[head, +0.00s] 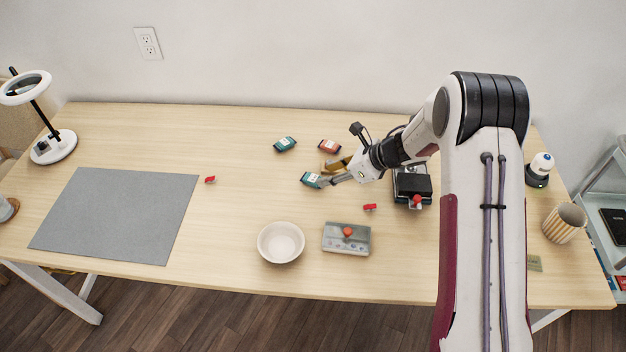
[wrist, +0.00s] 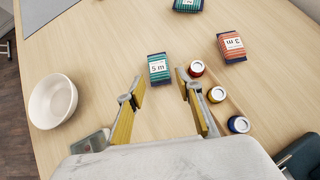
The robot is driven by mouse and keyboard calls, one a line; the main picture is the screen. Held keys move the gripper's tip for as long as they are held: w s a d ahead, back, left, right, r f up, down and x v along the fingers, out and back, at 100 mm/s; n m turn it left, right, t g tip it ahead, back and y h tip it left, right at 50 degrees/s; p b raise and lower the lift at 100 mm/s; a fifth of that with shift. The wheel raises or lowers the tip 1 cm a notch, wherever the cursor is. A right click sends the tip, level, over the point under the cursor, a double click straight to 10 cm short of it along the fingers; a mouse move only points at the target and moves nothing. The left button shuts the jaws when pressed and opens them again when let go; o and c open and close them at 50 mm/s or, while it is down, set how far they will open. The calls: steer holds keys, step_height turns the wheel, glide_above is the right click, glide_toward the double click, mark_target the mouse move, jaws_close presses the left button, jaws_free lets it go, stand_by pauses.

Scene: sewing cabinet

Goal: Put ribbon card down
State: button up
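A teal ribbon card with a white "5 m" label (head: 312,179) lies on the table, just ahead of my fingertips. An orange-red card (wrist: 232,46) and another teal card (head: 285,144) lie farther back.
A white bowl (head: 281,242), a grey box with a red knob (head: 347,250) and a black device (head: 411,185) are nearby. The grey mat (head: 120,215) at left is bare.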

mark_target(312, 178)
steer(key=shift+a+f, duration=0.1)
steer(key=shift+a+r+x, duration=0.1)
steer(key=shift+x, duration=1.1)
steer(key=shift+a+r+x, duration=0.1)
steer(key=shift+a+x, duration=0.05)
steer(key=shift+x, duration=1.1)
steer(key=c, duration=0.7)
steer(key=shift+o, duration=0.2)
steer(key=shift+r, duration=0.15)
step_height(312, 178, up, 10)
